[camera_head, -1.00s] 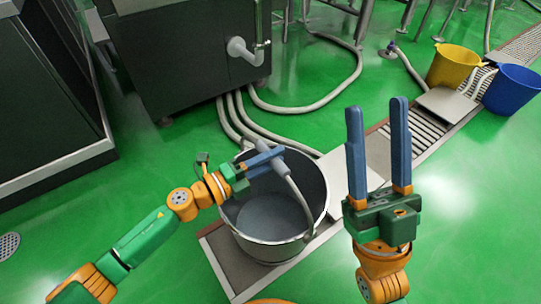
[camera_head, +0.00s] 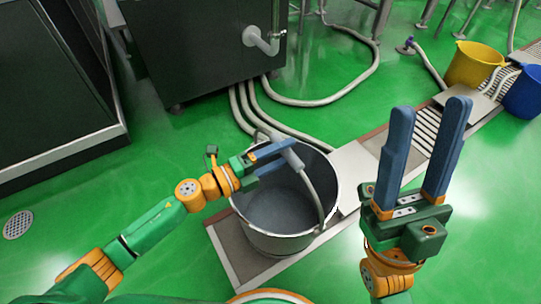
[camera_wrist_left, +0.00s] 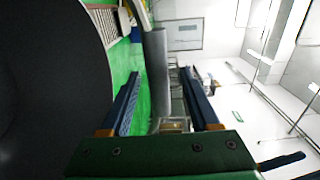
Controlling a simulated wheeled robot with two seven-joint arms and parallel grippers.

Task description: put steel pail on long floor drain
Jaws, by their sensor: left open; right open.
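The steel pail (camera_head: 268,218) stands upright on the long floor drain (camera_head: 228,252) in the head view, with its base over the drain's near-left stretch. Its grey handle (camera_head: 308,178) arches over the mouth. My left gripper (camera_head: 274,160) is open at the pail's far rim, with its fingers around the handle's grip. In the left wrist view a grey cylindrical piece (camera_wrist_left: 156,75) lies between the open fingers, and a dark curved surface fills the left side. My right gripper (camera_head: 430,145) is open and empty, raised to the right of the pail.
A yellow bucket (camera_head: 472,64) and a blue bucket (camera_head: 524,92) stand by the drain's far end. Grey hoses (camera_head: 345,92) run over the green floor behind the pail. A dark machine (camera_head: 195,50) stands at the back.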

